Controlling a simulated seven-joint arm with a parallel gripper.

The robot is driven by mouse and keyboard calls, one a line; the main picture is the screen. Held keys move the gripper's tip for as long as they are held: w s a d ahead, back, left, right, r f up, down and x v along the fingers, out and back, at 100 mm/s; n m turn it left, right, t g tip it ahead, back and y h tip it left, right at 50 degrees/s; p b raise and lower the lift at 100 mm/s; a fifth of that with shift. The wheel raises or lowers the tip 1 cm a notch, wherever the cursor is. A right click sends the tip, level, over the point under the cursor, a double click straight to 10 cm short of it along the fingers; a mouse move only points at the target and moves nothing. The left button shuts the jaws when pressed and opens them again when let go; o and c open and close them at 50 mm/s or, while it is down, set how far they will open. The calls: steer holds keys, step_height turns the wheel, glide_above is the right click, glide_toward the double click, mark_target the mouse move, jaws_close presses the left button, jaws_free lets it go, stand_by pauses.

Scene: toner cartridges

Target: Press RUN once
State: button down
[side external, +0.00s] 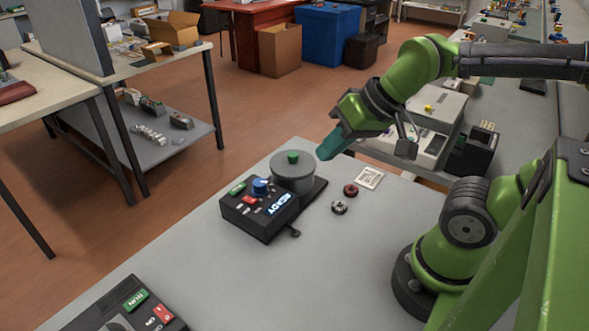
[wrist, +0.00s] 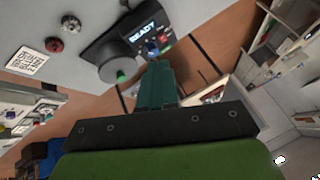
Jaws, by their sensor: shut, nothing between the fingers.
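A black control box (side external: 262,213) stands on the grey table with a lit display reading READY (side external: 284,200). It carries a green key (side external: 237,188), too small to read clearly, a red key (side external: 250,199) and a blue knob (side external: 260,186). My gripper (side external: 326,152) is shut and empty, in the air to the right of the pot. In the wrist view the teal fingers (wrist: 157,64) partly overlap the box (wrist: 135,38), and its keys are hard to make out.
A second black panel (side external: 128,308) with a green RUN key (side external: 135,301) is cut off at the bottom left. The table's front middle is clear.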

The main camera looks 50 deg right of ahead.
steer(key=w+a+f+g, duration=0.1)
steer(key=w+a+f, duration=0.15)
steer(key=w, duration=0.25)
steer(key=m+t+h, duration=0.1)
steer(key=m+t, duration=0.3)
glide_above(241, 189)
step_height(241, 189, down, 4)
steer(key=shift+r, duration=0.1)
steer(key=shift+f, duration=4.45)
steer(key=shift+f, duration=0.4)
